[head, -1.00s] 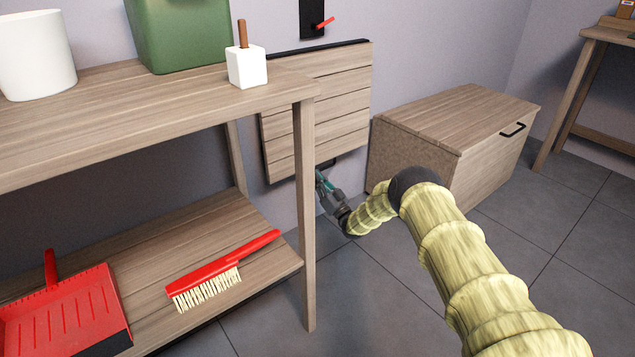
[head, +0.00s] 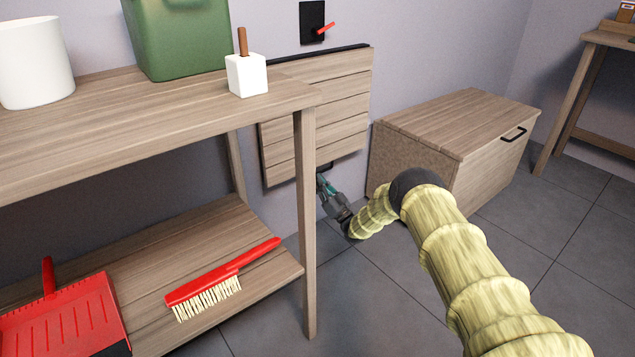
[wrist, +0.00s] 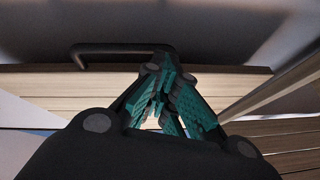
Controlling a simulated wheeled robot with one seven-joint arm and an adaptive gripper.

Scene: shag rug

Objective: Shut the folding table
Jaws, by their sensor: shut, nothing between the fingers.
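The folding table (head: 338,110) is a slatted wooden panel on the wall under a dark top bar. It hangs down, close to flat against the wall; any small gap behind it is hard to tell. The shelf post hides part of its left side. A black handle (head: 326,166) shows at its lower edge, and also in the wrist view (wrist: 90,50). My gripper (head: 321,179), with teal finger pads, is shut and empty just below the handle. In the wrist view, its fingertips (wrist: 162,68) overlap the handle's right end; I cannot tell whether they touch.
A wooden shelf (head: 190,97) stands at left, its post (head: 307,230) close to my gripper. It holds a green bin (head: 180,40), a red brush (head: 222,274) and a dustpan (head: 70,315). A wooden chest (head: 495,155) stands right. Tiled floor between them is partly clear.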

